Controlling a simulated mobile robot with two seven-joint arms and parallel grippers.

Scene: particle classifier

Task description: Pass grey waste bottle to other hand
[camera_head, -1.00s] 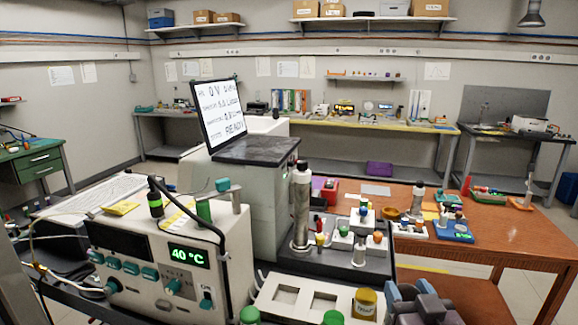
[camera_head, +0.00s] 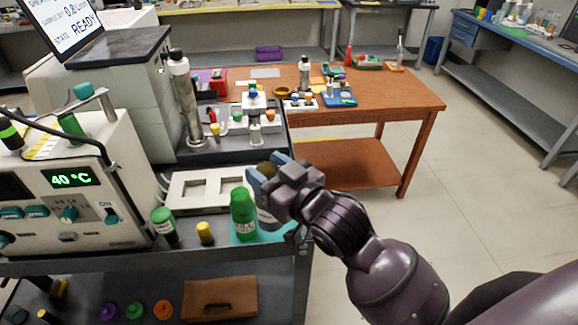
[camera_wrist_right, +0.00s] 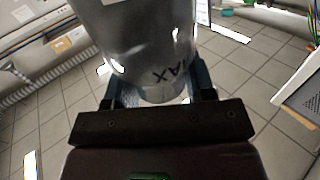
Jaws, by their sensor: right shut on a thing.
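The grey waste bottle (camera_wrist_right: 150,45) fills the top of the right wrist view, with dark lettering on its side. My right gripper (camera_wrist_right: 155,95) is shut on it, with a blue finger on each side. In the head view my right gripper (camera_head: 262,182) is at the right end of the bench, beside a green-capped bottle. The grey bottle (camera_head: 265,214) shows there only in part, behind the green one and the fingers. I cannot tell whether its base touches the surface. My left gripper is not in view.
The green bottle (camera_head: 243,212) stands close beside the held one. A white rack (camera_head: 185,190) with square openings lies behind. A heater box (camera_head: 95,185) reading 40 °C stands left. A wooden table (camera_head: 385,100) is beyond, with open floor to the right.

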